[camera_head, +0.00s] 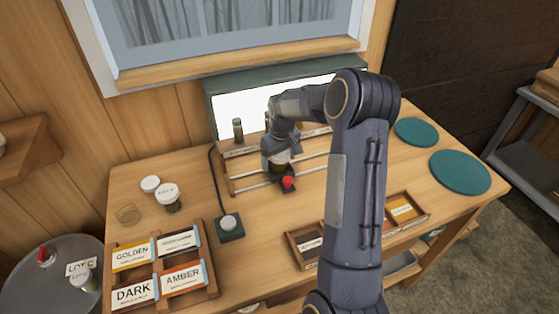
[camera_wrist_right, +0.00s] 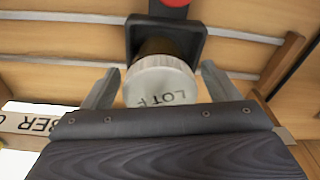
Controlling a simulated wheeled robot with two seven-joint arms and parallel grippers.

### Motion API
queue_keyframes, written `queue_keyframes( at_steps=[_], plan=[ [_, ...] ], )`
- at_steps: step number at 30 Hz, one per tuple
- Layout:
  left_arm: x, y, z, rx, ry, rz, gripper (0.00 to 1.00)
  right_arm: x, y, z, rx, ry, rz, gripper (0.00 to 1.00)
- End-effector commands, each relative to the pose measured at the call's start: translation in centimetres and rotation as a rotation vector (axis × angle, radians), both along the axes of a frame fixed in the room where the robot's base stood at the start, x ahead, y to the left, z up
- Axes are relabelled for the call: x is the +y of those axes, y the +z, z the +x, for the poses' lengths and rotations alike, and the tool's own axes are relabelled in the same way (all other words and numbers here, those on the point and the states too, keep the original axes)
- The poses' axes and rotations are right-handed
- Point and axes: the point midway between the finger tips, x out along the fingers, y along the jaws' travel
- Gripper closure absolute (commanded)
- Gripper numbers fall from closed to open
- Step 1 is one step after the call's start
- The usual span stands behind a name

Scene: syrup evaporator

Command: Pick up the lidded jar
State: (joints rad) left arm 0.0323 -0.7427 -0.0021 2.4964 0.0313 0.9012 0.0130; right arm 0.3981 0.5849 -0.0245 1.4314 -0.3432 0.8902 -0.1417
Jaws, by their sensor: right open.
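A lidded jar marked LOT F shows in the right wrist view, its white lid (camera_wrist_right: 160,84) facing the camera and its dark body partly hidden behind the lid. It stands at a small black holder (camera_wrist_right: 190,42) with a red knob. My right gripper (camera_wrist_right: 160,70) is open, with one finger on each side of the jar and a gap visible beside the lid. In the head view my right gripper (camera_head: 279,156) is over the holder in front of the light panel, and hides most of this jar. My left gripper is not in view.
Another white-lidded jar (camera_head: 168,196) stands at the table's left, beside a loose white lid (camera_head: 150,184). A jar marked LOT C (camera_head: 83,277) is on a round metal top. A labelled tray (camera_head: 206,290), a black switch box (camera_head: 230,228) and teal discs (camera_head: 460,172) lie around.

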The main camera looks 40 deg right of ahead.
Motion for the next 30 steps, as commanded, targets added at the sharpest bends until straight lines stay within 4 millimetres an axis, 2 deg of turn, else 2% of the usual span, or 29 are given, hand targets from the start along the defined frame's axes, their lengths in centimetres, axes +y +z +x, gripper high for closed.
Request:
queue_keyframes(
  at_steps=[2,15,23,30],
  plan=[
    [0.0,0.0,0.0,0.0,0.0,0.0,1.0,0.0,0.0,0.0,0.0,0.0,0.0,0.18],
    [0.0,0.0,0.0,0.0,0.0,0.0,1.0,0.0,0.1,0.0,-0.002,0.0,0.0,0.76],
    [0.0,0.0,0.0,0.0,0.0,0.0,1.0,0.0,0.3,0.1,-0.003,0.0,0.0,0.77],
    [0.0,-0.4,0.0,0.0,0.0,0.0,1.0,-0.1,2.3,0.1,-0.006,-0.002,-0.001,0.77]
  ],
)
